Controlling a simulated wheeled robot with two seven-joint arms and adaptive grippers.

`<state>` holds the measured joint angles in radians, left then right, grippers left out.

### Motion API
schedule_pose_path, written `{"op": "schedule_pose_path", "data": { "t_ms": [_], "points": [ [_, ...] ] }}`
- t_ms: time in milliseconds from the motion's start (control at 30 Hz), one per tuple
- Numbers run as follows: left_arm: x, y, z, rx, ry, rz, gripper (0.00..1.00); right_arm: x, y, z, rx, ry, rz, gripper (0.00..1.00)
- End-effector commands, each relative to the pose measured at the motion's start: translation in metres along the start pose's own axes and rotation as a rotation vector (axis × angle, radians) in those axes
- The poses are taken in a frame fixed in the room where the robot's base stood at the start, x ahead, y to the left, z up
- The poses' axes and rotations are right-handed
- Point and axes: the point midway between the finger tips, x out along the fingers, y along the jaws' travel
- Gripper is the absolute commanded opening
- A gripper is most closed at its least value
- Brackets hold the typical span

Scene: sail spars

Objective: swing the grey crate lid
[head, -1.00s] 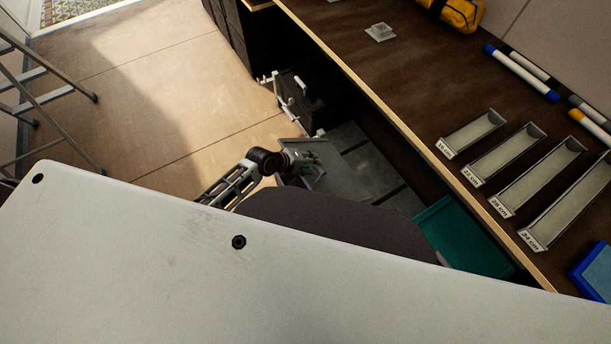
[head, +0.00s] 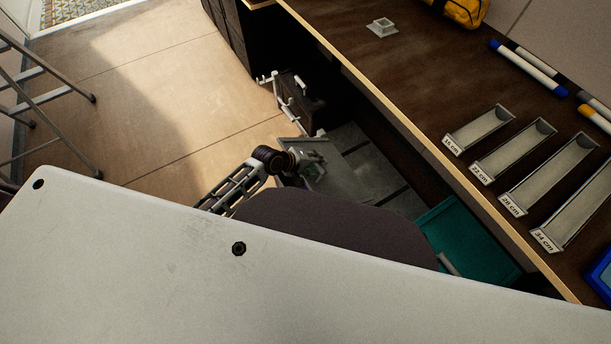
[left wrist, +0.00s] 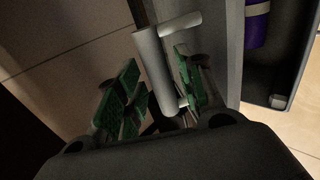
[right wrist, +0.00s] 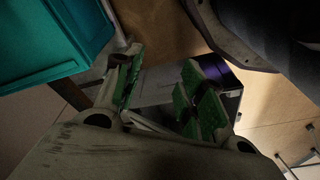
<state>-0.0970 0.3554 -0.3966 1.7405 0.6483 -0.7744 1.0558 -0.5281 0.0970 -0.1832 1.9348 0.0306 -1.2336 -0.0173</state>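The grey crate (head: 376,168) stands low beside the bench. Its grey lid (head: 322,182) shows as a tilted panel at the crate's left side. My left gripper (head: 311,158) is at that panel. In the left wrist view a pale grey bar handle (left wrist: 156,66) lies between the green pads of my left gripper (left wrist: 160,92). The right pad is close to or touching the bar, and a gap seems to show on the left. My right gripper (right wrist: 158,92) has its pads apart with nothing held between them. It is hidden in the head view.
A teal bin (head: 470,238) stands right of the crate and shows in the right wrist view (right wrist: 45,40). The bench (head: 400,75) runs above, with labelled trays (head: 515,150) and markers (head: 528,68). A stepladder (head: 35,90) stands left; the floor (head: 165,85) between is clear.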

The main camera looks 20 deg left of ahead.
Motion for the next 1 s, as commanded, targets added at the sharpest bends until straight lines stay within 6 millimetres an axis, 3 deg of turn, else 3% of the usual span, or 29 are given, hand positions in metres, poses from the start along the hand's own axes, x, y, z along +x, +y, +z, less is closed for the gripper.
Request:
{"op": "schedule_pose_path", "data": {
  "t_ms": [167,500,1000],
  "points": [
    [0.006,-0.001,0.0,0.001,0.0,0.0,0.38,-0.015,-0.004,-0.003,-0.002,-0.001,-0.008,0.4],
    [0.005,0.0,0.0,0.0,0.0,0.0,0.0,-0.016,-0.004,-0.002,-0.002,-0.003,-0.007,0.4],
    [0.007,-0.023,0.0,-0.001,0.0,-0.002,0.0,-0.017,-0.004,-0.002,-0.003,-0.003,-0.007,0.4]
  ]
}}
